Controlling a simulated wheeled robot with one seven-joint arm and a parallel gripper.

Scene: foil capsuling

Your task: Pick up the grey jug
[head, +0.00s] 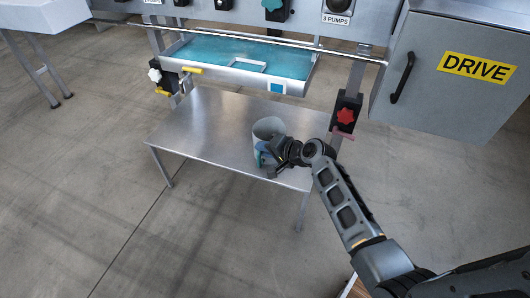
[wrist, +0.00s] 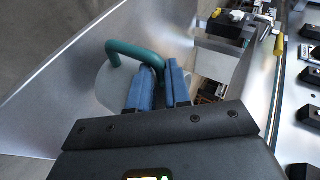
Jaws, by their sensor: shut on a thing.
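The grey jug (head: 268,127) is at the right front part of the metal table, and it looks upright. Its teal handle faces my arm. My gripper (head: 268,155) is at the jug's near side and partly covers it. In the wrist view, the blue fingers of my gripper (wrist: 163,72) are closed on the teal handle (wrist: 124,48), beside the pale grey jug body (wrist: 110,88). Part of the jug is hidden behind the fingers. I cannot tell whether its base touches the table.
The bare metal table (head: 205,125) is clear to the left of the jug. A machine with a teal-floored tray (head: 220,55) stands behind it.

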